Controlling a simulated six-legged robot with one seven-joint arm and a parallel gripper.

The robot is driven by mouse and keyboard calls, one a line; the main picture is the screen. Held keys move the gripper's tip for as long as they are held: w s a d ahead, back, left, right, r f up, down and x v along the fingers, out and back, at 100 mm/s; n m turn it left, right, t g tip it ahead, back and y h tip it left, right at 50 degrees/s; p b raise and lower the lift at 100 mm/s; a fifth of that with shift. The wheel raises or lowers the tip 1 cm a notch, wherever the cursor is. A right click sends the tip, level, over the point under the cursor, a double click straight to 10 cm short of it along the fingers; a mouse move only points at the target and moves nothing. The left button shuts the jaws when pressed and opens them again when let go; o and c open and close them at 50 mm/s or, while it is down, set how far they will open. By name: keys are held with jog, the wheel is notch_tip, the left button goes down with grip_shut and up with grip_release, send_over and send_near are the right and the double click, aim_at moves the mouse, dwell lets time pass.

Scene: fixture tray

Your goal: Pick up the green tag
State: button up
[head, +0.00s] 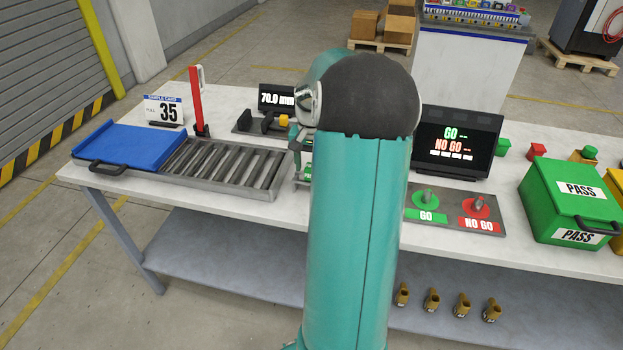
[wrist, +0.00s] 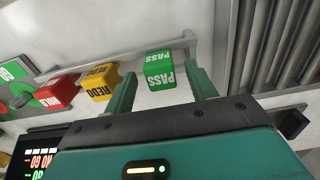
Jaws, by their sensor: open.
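No contact with the tag is visible, and the depth between fingers and tag is hard to judge. The left finger is close to the yellow tag. In the head view my arm hides most of the tag area.
A GO/NO GO screen (head: 457,142) and a green PASS box (head: 570,195) stand at right. A red upright post (head: 196,102) rises behind the tray.

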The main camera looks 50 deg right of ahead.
notch_tip(320, 180, down, 3)
jog(key=shift+r, duration=0.1)
jog(key=c, duration=1.1)
jog(key=shift+o, duration=0.2)
jog(key=shift+r, duration=0.1)
